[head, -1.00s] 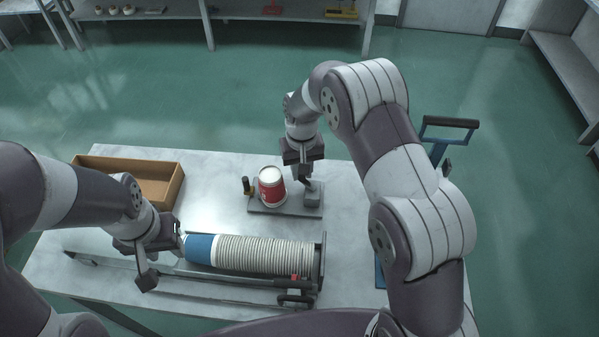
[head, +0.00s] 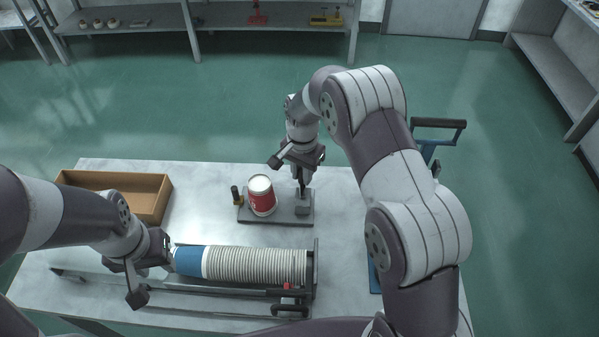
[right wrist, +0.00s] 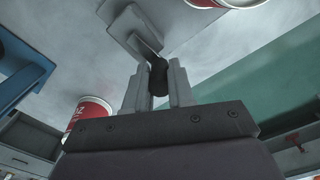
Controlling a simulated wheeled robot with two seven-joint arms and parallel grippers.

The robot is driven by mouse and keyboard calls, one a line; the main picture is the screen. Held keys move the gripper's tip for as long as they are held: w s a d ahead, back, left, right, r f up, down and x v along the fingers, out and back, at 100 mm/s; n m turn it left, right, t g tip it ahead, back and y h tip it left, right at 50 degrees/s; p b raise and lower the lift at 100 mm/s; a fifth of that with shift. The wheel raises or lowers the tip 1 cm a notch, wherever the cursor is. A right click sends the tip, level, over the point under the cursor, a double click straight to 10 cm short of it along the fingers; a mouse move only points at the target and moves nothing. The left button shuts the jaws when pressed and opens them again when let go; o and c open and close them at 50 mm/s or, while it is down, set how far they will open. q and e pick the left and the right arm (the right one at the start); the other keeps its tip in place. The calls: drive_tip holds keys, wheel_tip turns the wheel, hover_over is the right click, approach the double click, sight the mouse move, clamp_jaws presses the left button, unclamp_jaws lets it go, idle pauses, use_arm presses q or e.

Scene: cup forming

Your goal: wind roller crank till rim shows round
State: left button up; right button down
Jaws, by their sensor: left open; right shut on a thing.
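The red and white paper cup (head: 262,198) stands mouth down or up, I cannot tell, on the grey roller base (head: 262,219) on the table. A grey block (head: 303,208) sits at the base's right end. My right gripper (head: 302,183) is above that block. In the right wrist view its fingers (right wrist: 158,88) are shut on the dark crank knob (right wrist: 158,72), with a pale crank arm (right wrist: 138,32) beyond it. My left gripper (head: 150,277) is open and empty, beside the blue end of the cup sleeve stack (head: 188,262). The cup's rim shape is too small to judge.
An open cardboard box (head: 125,195) stands at the back left of the table. The long rack (head: 205,287) with the ribbed white stack (head: 255,266) fills the front. A small dark post (head: 236,196) stands left of the cup. A blue-framed cart (head: 437,130) is at the right.

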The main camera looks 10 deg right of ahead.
drive_tip(key=shift+w+d+r+m, duration=0.1)
drive_tip(key=shift+d+r+m, duration=0.05)
drive_tip(key=shift+m, duration=0.35)
drive_tip(key=c, duration=1)
unclamp_jaws()
drive_tip(key=shift+o, duration=0.2)
wheel_tip(320, 180, up, 6)
drive_tip(key=shift+f+b, duration=0.1)
drive_tip(key=shift+b, duration=0.7)
wheel_tip(320, 180, up, 7)
drive_tip(key=p, duration=0.4)
drive_tip(key=shift+p, duration=0.35)
drive_tip(key=shift+f, duration=0.15)
